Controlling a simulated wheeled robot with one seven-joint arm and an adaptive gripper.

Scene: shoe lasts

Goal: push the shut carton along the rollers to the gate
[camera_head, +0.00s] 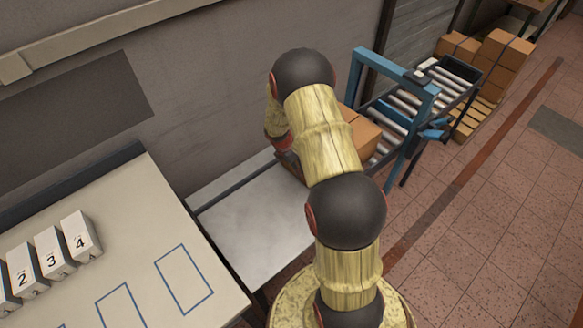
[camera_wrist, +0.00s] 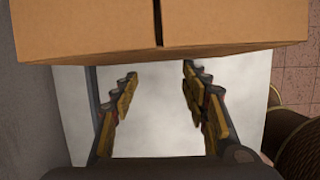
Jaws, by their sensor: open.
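The shut carton (camera_head: 366,133) is brown and partly hidden behind my arm in the head view. It stands at the near end of the rollers (camera_head: 388,125), beside the metal table. In the wrist view the carton (camera_wrist: 235,22) fills the top, with a dark seam down its middle. My gripper (camera_wrist: 158,75) is open and empty, its two fingers apart and pointing at the carton over the pale metal surface. I cannot tell whether the fingertips touch the carton. The blue gate (camera_head: 395,75) is a frame standing across the rollers, beyond the carton.
A pale metal table (camera_head: 250,225) lies before the rollers. A white bench (camera_head: 150,235) at left holds numbered white boxes (camera_head: 52,253) and blue outlines. Stacked cartons (camera_head: 503,52) stand on a pallet at the far right. The wall runs along the left side; tiled floor is free at right.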

